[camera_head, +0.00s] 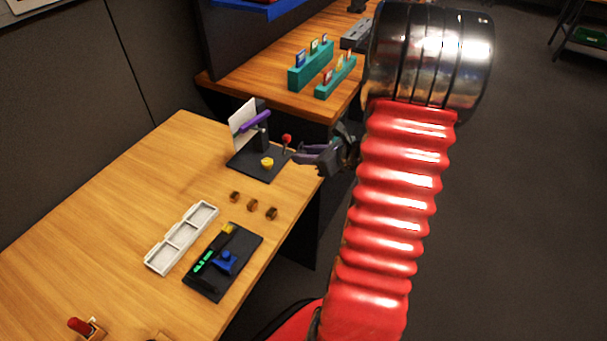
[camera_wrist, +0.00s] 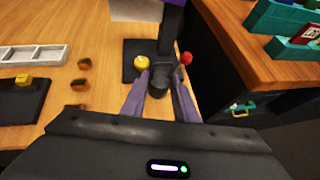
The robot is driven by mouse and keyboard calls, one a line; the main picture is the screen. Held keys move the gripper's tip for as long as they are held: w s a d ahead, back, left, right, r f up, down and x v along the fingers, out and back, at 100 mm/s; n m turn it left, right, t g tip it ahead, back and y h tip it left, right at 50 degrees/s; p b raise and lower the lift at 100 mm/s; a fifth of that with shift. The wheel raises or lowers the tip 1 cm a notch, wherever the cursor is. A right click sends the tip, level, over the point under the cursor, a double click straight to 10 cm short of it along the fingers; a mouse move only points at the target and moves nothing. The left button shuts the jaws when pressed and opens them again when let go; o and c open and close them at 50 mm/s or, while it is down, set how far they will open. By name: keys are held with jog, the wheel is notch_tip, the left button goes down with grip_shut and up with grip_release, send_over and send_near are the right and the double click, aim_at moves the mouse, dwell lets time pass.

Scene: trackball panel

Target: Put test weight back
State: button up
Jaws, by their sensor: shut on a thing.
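My gripper (camera_wrist: 160,92) is to the right of the dark stand (camera_head: 245,163), close to the table's right edge. Its purple fingers close around a dark rounded piece (camera_wrist: 157,82) in the wrist view. This piece overlaps the stand's dark post, so I cannot tell where one ends. I cannot identify it for sure as the test weight. Several small brown blocks, one of them here (camera_head: 253,205), stand in a row on the table. A white tray (camera_head: 151,264) with three compartments lies beside a dark panel (camera_head: 210,285) with green digits, a yellow block and a blue piece.
The stand carries a purple bar (camera_head: 256,120), a white card (camera_head: 242,124) and a yellow knob (camera_head: 267,162). A red ball (camera_head: 286,138) rises near my fingers. Teal racks (camera_head: 310,66) stand on the farther bench. The table's left part is clear.

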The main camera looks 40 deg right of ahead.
aim_at(305, 182)
jog(key=shift+f, duration=1.7)
jog(key=shift+f, duration=0.1)
jog(key=shift+f, duration=2)
jog(key=shift+f, duration=0.1)
jog(key=o, duration=1.1)
